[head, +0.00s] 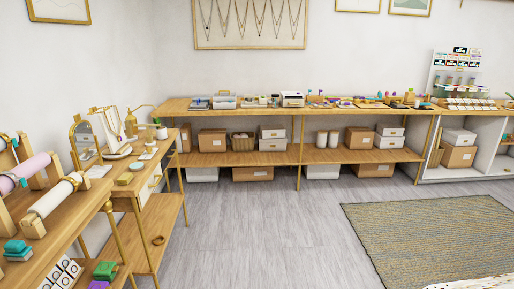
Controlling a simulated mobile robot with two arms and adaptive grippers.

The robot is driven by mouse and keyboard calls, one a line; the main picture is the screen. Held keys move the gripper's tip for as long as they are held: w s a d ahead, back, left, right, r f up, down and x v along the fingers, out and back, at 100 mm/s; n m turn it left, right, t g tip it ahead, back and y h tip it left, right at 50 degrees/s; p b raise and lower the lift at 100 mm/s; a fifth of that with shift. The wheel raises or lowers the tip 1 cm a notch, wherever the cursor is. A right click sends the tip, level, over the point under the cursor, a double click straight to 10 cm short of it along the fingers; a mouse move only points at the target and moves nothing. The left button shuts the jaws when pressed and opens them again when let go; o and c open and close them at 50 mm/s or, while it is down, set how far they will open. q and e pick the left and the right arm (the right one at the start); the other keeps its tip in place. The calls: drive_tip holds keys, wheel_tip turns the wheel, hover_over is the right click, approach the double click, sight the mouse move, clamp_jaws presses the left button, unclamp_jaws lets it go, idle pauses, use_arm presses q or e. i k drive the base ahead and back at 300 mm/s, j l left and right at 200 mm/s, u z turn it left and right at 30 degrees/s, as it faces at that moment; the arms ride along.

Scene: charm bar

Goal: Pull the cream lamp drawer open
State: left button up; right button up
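A cream drawer front (150,184) sits under the top of a small wooden side table (165,146) at the left. It faces right and is seen at a steep angle. It looks closed, but the angle makes this hard to confirm. A brass lamp (131,123) stands on the same table, beside a necklace display and a round mirror (84,138). Neither of my grippers shows in the head view.
A long wooden shelf unit (232,157) with boxes lines the back wall. A nearer wooden rack (66,238) with fabric rolls stands at the lower left. Grey floor (255,245) is clear in the middle, and a woven rug (430,235) lies at the right.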

sight(286, 103)
drive_tip(key=i+j, duration=0.1)
drive_tip(key=i, duration=0.75)
drive_tip(key=i+z, duration=0.1)
drive_tip(key=i, duration=0.8)
drive_tip(key=i+j, duration=0.25)
drive_tip(key=i, duration=0.6)
